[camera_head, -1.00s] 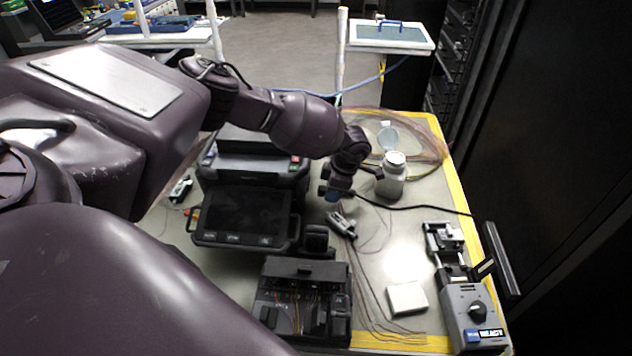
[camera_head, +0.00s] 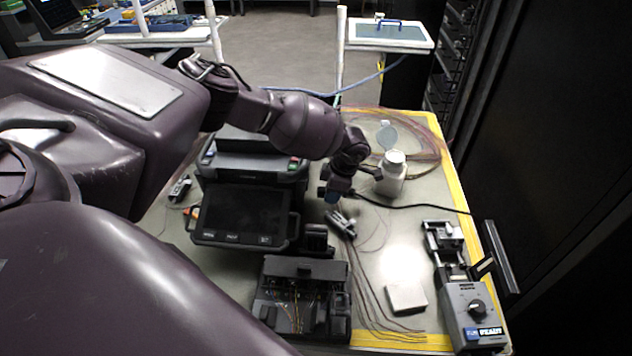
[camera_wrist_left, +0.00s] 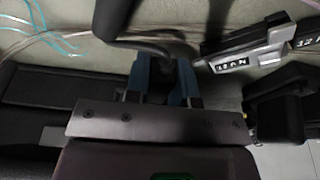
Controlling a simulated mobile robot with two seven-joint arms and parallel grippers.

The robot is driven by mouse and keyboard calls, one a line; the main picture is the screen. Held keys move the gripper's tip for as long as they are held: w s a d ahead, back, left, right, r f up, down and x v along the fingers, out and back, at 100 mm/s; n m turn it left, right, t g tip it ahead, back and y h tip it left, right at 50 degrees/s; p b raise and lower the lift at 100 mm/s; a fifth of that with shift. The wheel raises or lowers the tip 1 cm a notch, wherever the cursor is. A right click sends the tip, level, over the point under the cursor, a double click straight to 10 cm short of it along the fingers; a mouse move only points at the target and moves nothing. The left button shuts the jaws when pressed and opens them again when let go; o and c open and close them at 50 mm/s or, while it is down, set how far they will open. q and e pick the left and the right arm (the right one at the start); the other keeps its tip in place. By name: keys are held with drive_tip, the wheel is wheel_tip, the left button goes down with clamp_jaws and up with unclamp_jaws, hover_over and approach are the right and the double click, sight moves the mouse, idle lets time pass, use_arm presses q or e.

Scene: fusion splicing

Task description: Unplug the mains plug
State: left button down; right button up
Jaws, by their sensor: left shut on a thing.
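My left gripper (camera_head: 333,193) is over the middle of the bench, beside the fusion splicer (camera_head: 242,213). In the left wrist view its two blue fingers (camera_wrist_left: 166,80) are shut on a dark piece, which I take to be the mains plug (camera_wrist_left: 164,63). A thick black cable (camera_wrist_left: 145,46) curves away from it. In the head view the black cable (camera_head: 420,206) runs from near the gripper to the right edge of the bench. The plug is hidden by the gripper there, and I cannot tell whether it sits in a socket. My right gripper is not in view.
A small hand tool (camera_head: 341,224) lies just below the gripper. A black fibre tray (camera_head: 303,295), a white box (camera_head: 406,298) and a grey device with a knob (camera_head: 472,308) are nearer. Thin loose fibres lie between them.

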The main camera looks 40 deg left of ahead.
use_arm(q)
drive_tip(key=shift+b+x, duration=0.3)
drive_tip(key=shift+x, duration=0.55)
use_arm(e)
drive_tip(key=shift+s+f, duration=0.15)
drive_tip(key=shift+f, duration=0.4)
use_arm(q)
drive_tip(key=c, duration=0.9)
unclamp_jaws()
drive_tip(key=shift+w+d, duration=0.1)
drive_tip(key=shift+d, duration=0.1)
drive_tip(key=shift+p+v, duration=0.5)
drive_tip(key=shift+v, duration=4.9)
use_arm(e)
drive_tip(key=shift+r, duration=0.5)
